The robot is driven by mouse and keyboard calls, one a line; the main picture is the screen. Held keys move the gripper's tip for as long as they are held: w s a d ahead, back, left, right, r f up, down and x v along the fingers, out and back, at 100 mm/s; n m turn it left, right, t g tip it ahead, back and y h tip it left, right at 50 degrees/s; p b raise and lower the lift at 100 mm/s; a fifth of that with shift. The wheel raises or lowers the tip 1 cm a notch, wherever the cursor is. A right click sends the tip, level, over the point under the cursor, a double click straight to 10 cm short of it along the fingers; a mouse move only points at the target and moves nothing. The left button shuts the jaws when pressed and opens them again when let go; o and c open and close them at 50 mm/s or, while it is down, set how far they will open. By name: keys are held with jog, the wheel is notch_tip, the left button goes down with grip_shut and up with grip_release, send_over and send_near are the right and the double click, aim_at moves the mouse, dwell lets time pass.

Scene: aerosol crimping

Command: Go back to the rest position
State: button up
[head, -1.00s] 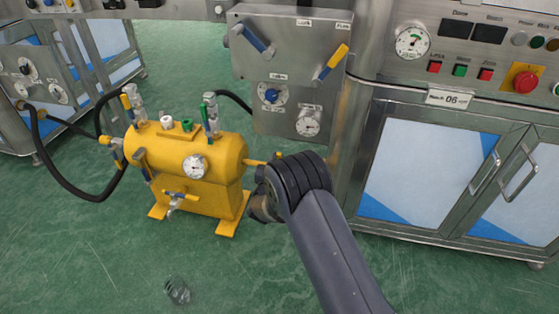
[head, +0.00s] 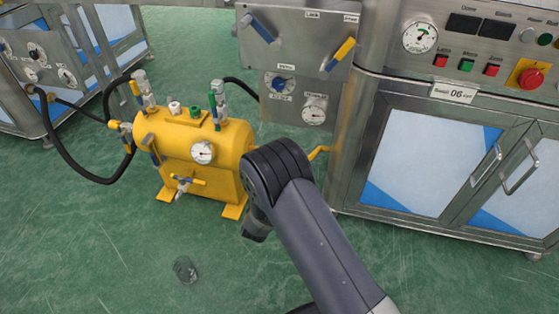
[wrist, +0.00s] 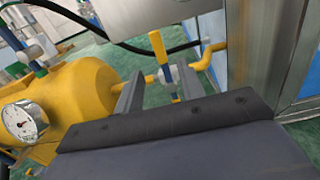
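My gripper (wrist: 158,88) is open, with its two grey fingers apart in the wrist view. Between and beyond the fingers is a small valve with an upright yellow handle (wrist: 157,46) and a blue part. I see no finger closed on it. In the head view my arm reaches in front of the right end of the yellow tank (head: 192,147) and hides the gripper's fingers. The tank also shows at the left of the wrist view (wrist: 75,98), with its round gauge (wrist: 20,121).
A bent yellow pipe (head: 319,152) is just right of my arm. A steel cabinet (head: 345,190) stands to the right, with a valve panel (head: 300,75) behind the tank. A black hose (head: 75,172) loops at the left. A small clear object (head: 186,269) lies on the open green floor.

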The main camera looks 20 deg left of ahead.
jog(key=shift+s, duration=0.1)
jog(key=w+b, duration=0.3)
jog(key=w, duration=0.8)
jog(key=shift+d, duration=0.1)
jog(key=shift+a+n, duration=0.3)
jog(key=shift+s, duration=0.1)
